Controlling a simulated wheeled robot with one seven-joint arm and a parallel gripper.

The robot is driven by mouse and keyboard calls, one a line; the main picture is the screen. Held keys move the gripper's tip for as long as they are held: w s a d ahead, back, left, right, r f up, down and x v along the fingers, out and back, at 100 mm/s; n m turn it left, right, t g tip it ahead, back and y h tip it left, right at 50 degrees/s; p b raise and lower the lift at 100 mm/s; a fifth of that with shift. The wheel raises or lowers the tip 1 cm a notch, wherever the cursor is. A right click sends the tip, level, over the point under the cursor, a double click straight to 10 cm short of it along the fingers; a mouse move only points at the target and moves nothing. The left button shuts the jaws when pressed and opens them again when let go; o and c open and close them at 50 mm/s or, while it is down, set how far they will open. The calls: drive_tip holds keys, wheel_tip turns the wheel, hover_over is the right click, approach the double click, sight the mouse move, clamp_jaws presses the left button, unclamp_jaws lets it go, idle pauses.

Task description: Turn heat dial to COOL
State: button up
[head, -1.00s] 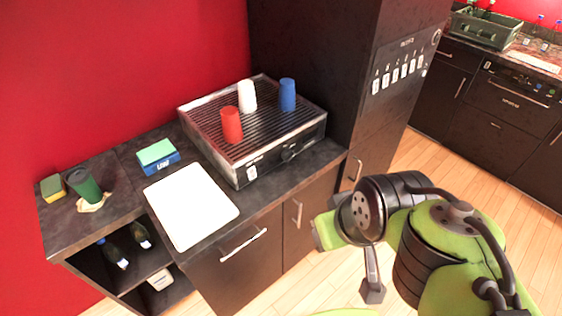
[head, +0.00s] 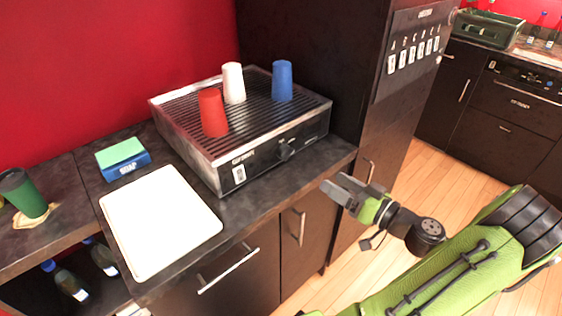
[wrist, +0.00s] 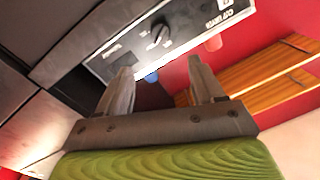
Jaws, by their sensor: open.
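The heat dial (head: 286,150) is a small dark knob on the dark front panel of the grill-topped machine (head: 245,160). In the wrist view the dial (wrist: 158,36) shows upside down as a dark knob with small light labels around it, too blurred to read. My gripper (head: 338,187) is open and empty, in front of and to the right of the panel, apart from the dial. In the wrist view my gripper (wrist: 160,66) has its two fingers spread, with the dial beyond and between their tips.
A white switch (head: 239,174) sits left of the dial. Red (head: 213,113), white (head: 233,84) and blue (head: 282,81) cups stand upside down on the grill. A white board (head: 160,222) and sponge box (head: 123,158) lie left. A tall dark cabinet (head: 395,110) stands right.

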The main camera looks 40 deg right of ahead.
sight(290, 156)
drive_tip(key=w, duration=0.4)
drive_tip(key=w+a, duration=0.1)
drive_tip(key=w, duration=0.9)
drive_tip(key=shift+w+a+b, duration=0.2)
drive_tip(key=shift+a+b, duration=0.1)
drive_tip(key=shift+b, duration=0.1)
drive_tip(key=c, duration=1)
drive_tip(key=shift+c, duration=0.2)
